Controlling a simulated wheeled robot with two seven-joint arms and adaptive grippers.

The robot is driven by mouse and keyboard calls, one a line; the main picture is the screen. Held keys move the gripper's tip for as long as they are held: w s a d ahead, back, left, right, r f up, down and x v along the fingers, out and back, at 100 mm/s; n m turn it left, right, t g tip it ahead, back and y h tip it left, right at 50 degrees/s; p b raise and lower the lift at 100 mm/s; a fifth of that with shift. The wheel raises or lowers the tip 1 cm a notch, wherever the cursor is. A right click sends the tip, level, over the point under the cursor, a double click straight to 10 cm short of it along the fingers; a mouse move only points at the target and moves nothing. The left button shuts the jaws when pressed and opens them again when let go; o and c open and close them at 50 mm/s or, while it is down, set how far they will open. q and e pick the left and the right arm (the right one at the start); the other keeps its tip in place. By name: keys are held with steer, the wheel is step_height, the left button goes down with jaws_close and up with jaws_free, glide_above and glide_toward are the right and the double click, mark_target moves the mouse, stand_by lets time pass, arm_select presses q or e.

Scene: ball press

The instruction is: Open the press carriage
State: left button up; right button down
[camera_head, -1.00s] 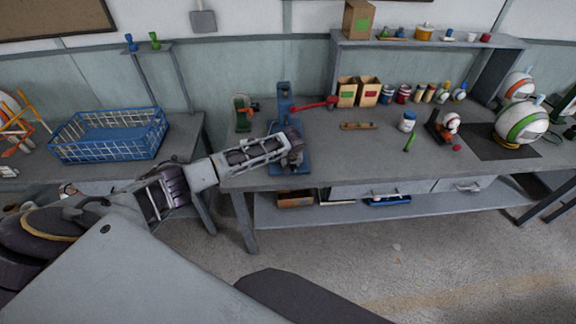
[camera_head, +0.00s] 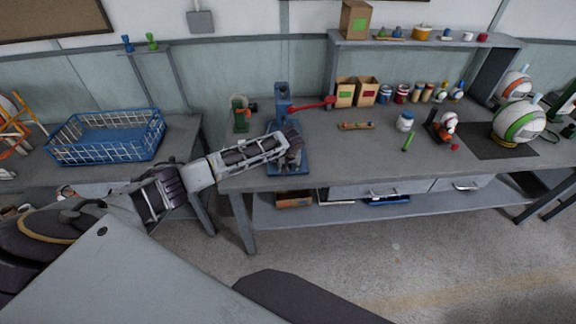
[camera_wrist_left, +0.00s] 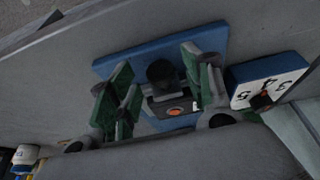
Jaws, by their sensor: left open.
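The blue press (camera_head: 284,104) stands on the workbench, with its red lever (camera_head: 314,104) sticking out to the right. My left gripper (camera_head: 296,160) is at the front of the press, low over its blue base (camera_head: 288,170), and partly hides it in the head view. In the left wrist view, the open green-padded fingers of my left gripper (camera_wrist_left: 160,92) straddle a dark round knob (camera_wrist_left: 162,73) and a dark plate with an orange spot (camera_wrist_left: 176,110) over the blue base (camera_wrist_left: 125,62). I cannot tell whether the fingers touch them. My right gripper is not in view.
A blue wire basket (camera_head: 108,137) stands on the left bench. A green device (camera_head: 241,112) stands just left of the press. A small wooden tray (camera_head: 356,126), a white jar (camera_head: 405,122) and cardboard boxes (camera_head: 345,92) are to the right. A blue-and-white dial block (camera_wrist_left: 265,82) is beside the fingers.

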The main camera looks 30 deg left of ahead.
arm_select(q)
steer(key=v, duration=1)
steer(key=shift+s+r, duration=0.2)
steer(key=shift+r, duration=0.2)
steer(key=shift+d, duration=0.1)
